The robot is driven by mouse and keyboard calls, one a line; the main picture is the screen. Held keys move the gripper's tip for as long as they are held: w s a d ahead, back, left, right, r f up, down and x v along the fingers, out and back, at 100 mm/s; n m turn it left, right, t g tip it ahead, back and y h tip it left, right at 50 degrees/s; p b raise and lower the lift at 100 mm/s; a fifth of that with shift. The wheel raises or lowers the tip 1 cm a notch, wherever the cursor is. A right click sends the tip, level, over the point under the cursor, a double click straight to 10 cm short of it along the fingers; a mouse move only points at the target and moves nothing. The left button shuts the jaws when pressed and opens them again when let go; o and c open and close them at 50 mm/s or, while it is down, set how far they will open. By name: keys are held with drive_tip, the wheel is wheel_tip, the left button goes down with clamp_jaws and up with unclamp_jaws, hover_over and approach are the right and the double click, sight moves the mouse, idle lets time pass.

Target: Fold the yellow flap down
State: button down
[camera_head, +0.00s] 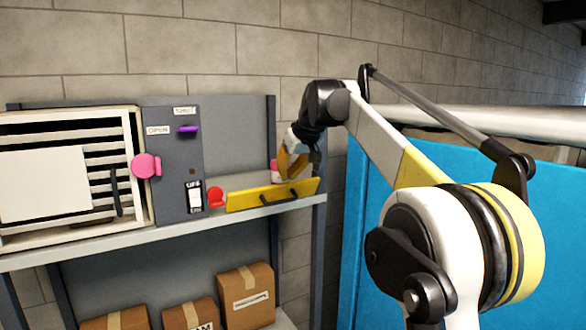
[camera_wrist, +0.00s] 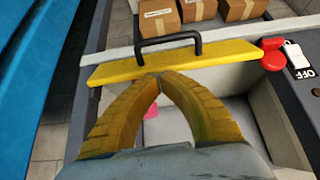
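The yellow flap (camera_head: 240,199) is a long narrow panel with a black bar handle (camera_head: 279,197), along the front edge of a bay on the grey shelf. Its exact tilt is hard to tell. It also spans the wrist view (camera_wrist: 110,72), with the handle (camera_wrist: 168,40) on its far side. My gripper (camera_head: 285,165) is over the bay, behind the flap. In the wrist view, the yellow fingertips of my gripper (camera_wrist: 160,76) meet with nothing between them, close to the flap's near edge. I cannot tell whether they touch it.
A red knob (camera_head: 216,197) sits by the flap's left end. A grey panel (camera_head: 172,165) carries a purple lever (camera_head: 189,129) and an OFF switch (camera_head: 194,197). Left of it are a pink knob (camera_head: 146,166) and a slatted white box (camera_head: 125,130). Cardboard boxes (camera_head: 247,295) stand below.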

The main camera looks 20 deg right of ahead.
sight(289, 200)
drive_tip(key=f, duration=0.1)
drive_tip(key=f+b, duration=0.2)
drive_tip(key=shift+w+f, duration=0.2)
drive_tip(key=shift+w, duration=0.05)
drive_tip(key=shift+s+f+b, duration=0.4)
drive_tip(key=shift+f+b, duration=0.2)
drive_tip(key=shift+b, duration=0.3)
drive_tip(key=shift+w+f, duration=0.1)
drive_tip(key=shift+w, duration=0.1)
drive_tip(key=shift+s, duration=0.15)
drive_tip(key=shift+s+f+t+b, duration=0.15)
drive_tip(key=shift+f+t+b, duration=0.25)
drive_tip(key=shift+b, duration=0.6)
drive_tip(key=shift+s+r, duration=0.1)
drive_tip(key=shift+s, duration=0.05)
drive_tip(key=shift+t+b, duration=0.3)
drive_tip(key=shift+b, duration=0.05)
